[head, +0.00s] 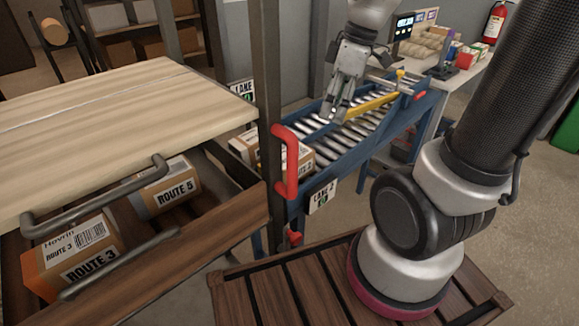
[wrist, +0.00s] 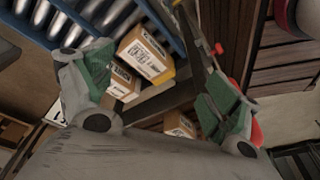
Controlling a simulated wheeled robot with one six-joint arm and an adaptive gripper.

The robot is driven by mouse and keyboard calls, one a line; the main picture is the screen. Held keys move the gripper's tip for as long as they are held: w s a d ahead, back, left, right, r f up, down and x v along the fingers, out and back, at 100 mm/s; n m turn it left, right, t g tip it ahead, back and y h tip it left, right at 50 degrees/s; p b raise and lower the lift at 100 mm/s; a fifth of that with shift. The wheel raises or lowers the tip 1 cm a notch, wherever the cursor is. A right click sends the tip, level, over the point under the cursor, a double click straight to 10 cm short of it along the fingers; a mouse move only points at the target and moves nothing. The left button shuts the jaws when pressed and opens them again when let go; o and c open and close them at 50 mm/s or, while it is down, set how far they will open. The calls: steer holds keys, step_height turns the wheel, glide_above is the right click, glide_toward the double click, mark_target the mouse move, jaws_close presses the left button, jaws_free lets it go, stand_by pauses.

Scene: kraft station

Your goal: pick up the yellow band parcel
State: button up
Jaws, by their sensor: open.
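My gripper (head: 335,112) hangs over the blue roller conveyor in the head view. In the wrist view its two green-padded fingers (wrist: 155,90) are spread wide, with nothing held. A cardboard parcel (wrist: 146,58) with a white label lies between and beyond the fingers, apart from them. A yellow strip shows along its lower right edge; I cannot tell whether this is a band. A second parcel (wrist: 123,83) lies beside it. In the head view a parcel marked ROUTE 2 (head: 301,152) sits at the conveyor's near end, partly hidden by a post and red handle.
An open drawer (head: 225,222) at left holds the ROUTE 5 parcel (head: 163,187) and the orange-banded ROUTE 3 parcel (head: 75,255). A red handle (head: 290,165) and upright post (head: 268,80) stand before the conveyor (head: 350,160). A yellow bar (head: 372,104) crosses its rollers.

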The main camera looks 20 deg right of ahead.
steer(key=w+a+f+n, duration=0.1)
steer(key=f+n, duration=0.1)
steer(key=w+a+f+n+g, duration=0.1)
steer(key=w+f+n, duration=0.1)
steer(key=f, duration=0.1)
steer(key=w+a+f+n+y, duration=0.1)
steer(key=w+f+n, duration=0.1)
steer(key=shift+a+f+g, duration=0.15)
steer(key=shift+a+g, duration=0.2)
steer(key=shift+g, duration=0.05)
steer(key=a+f+n, duration=0.1)
steer(key=f, duration=0.1)
steer(key=w+a+f+n, duration=0.1)
steer(key=f+n, duration=0.1)
steer(key=w+a+f+n+g, duration=0.1)
steer(key=f, duration=0.2)
steer(key=shift+w+n+y, duration=0.25)
steer(key=shift+n+y, duration=0.05)
steer(key=shift+n, duration=0.1)
steer(key=shift+a+f, duration=0.1)
steer(key=shift+f, duration=0.25)
steer(key=x, duration=0.7)
steer(key=shift+s+a, duration=0.2)
steer(key=shift+a, duration=0.1)
steer(key=shift+f, duration=0.1)
steer(key=c, duration=1)
